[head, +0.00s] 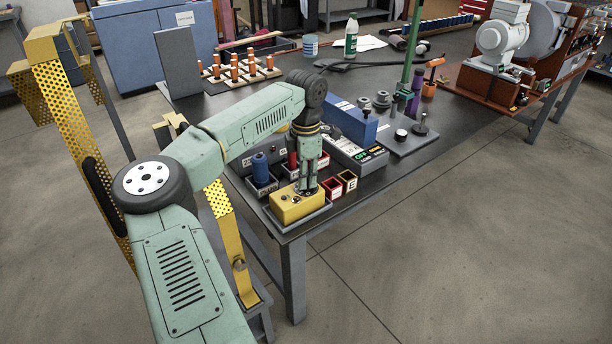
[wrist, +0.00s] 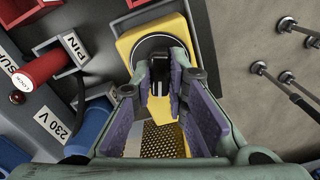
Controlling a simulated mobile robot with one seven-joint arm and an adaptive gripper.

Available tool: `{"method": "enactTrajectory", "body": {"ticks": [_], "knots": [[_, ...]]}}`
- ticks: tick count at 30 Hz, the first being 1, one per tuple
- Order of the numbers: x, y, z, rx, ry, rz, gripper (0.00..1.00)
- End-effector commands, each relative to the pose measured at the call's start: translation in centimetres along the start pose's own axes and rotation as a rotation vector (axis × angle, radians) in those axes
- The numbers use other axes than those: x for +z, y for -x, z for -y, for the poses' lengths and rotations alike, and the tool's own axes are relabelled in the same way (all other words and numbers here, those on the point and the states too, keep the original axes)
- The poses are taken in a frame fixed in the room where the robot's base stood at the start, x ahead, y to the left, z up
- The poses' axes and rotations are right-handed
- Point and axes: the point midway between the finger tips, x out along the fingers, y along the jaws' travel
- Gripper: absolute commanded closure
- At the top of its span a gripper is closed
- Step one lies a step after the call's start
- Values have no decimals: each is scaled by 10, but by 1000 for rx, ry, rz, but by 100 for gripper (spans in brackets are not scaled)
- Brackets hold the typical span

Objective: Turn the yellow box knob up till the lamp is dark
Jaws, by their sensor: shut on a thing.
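The yellow box (head: 289,208) sits at the near corner of the dark table in the head view. In the wrist view the yellow box (wrist: 128,42) carries a round dark dial with a black knob (wrist: 160,68) at its middle. My gripper (head: 307,190) points down over the box, and in the wrist view its purple-padded fingers (wrist: 161,82) are on either side of the knob, shut on it. The fingers hide part of the knob and box face. I cannot make out a lamp on the box or whether one is lit.
Open floor lies beyond the table edge.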

Motion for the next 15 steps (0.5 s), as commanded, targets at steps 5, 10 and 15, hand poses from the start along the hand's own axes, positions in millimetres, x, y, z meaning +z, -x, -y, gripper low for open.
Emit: {"method": "enactTrajectory", "body": {"ticks": [5, 10, 15], "knots": [[0, 0, 0, 0, -33, 0, 100], [0, 0, 0, 0, -40, 0, 100], [0, 0, 0, 0, -40, 0, 100]]}}
